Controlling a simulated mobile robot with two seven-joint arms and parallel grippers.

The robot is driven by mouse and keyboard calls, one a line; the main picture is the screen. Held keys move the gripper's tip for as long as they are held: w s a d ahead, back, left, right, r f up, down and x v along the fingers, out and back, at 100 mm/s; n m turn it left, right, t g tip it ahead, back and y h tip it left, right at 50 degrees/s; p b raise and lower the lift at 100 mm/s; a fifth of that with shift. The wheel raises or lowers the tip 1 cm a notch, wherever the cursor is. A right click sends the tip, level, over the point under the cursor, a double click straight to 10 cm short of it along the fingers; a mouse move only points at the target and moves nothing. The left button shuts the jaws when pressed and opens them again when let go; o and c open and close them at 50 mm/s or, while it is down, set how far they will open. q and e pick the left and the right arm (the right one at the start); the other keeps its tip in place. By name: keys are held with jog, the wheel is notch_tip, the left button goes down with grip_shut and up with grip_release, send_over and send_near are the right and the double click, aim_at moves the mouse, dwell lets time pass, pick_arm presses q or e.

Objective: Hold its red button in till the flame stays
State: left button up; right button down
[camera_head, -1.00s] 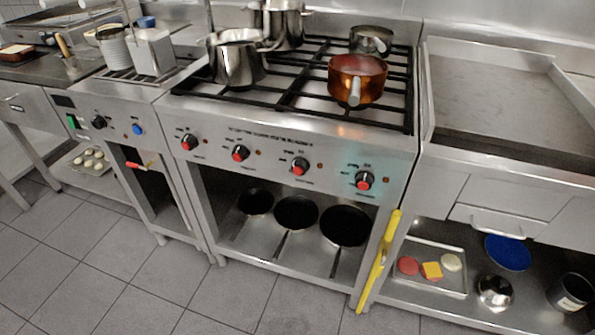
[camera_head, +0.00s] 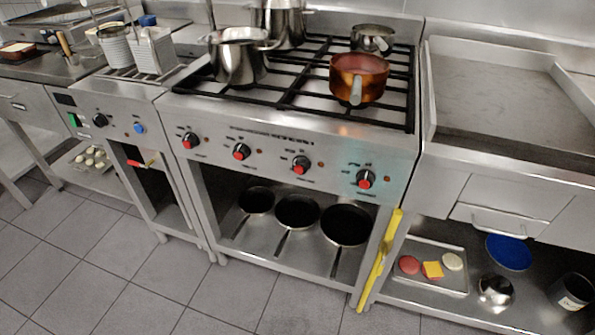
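The gas range has a steel front panel (camera_head: 270,153) with a row of several black knobs, each with a red button in its middle. From left to right they include the far-left knob (camera_head: 190,140), the second knob (camera_head: 241,152), the third knob (camera_head: 301,165) and the far-right knob (camera_head: 365,179). A copper saucepan (camera_head: 360,76) stands on the front right of the black grate, its handle pointing forward. No flame can be made out under it. A greenish-blue tint lies on the panel around the far-right knob. Neither of my grippers is in view.
A large steel pot (camera_head: 238,62) and other pots stand on the range. Black pans (camera_head: 297,212) lie on the shelf below. A griddle (camera_head: 500,100) is at right, a fryer (camera_head: 140,95) at left. The floor in front is clear.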

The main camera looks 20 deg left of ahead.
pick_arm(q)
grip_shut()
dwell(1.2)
